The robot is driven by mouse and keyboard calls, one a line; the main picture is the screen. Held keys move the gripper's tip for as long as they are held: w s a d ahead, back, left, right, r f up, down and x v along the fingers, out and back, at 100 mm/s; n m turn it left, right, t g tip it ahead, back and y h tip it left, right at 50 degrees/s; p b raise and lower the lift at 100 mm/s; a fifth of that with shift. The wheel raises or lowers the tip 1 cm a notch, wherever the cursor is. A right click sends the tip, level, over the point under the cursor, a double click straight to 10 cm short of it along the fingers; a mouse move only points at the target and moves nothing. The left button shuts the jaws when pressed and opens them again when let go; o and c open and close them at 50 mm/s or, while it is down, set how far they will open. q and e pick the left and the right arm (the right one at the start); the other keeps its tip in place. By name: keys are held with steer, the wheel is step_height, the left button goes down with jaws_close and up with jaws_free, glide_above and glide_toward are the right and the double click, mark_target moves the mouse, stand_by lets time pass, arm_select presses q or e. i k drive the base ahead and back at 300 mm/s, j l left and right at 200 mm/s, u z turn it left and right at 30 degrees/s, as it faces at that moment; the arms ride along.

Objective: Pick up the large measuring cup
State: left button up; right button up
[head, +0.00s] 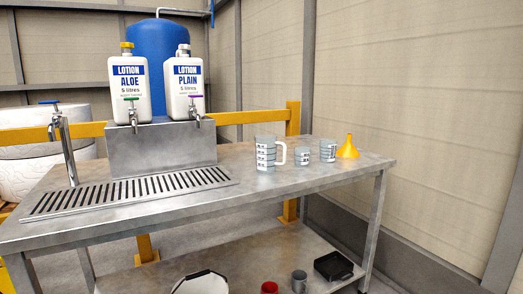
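The large measuring cup (265,154) stands upright on the metal table, right of the grey block. It is clear with white marking panels, and its white handle points right. Two smaller clear cups stand to its right: a short one (302,157) close beside it and a taller one (328,150) farther right. Neither of my grippers shows in the head view.
The metal table (225,202) has free room in front of the cups. A yellow funnel (348,148) stands at the right. Lotion jugs with taps (129,88) (184,88) sit on the grey block (160,155). A drain grate (130,193) lies left. The lower shelf holds a black tray (333,266).

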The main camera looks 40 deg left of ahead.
mark_target(328, 147)
steer(key=u, duration=1.2)
steer(key=i+l+u, duration=0.15)
steer(key=u, duration=0.35)
steer(key=i+l+u, duration=0.1)
steer(key=l+u, duration=0.35)
steer(key=i+l+u, duration=0.1)
steer(key=u, duration=0.4)
steer(key=l, duration=0.1)
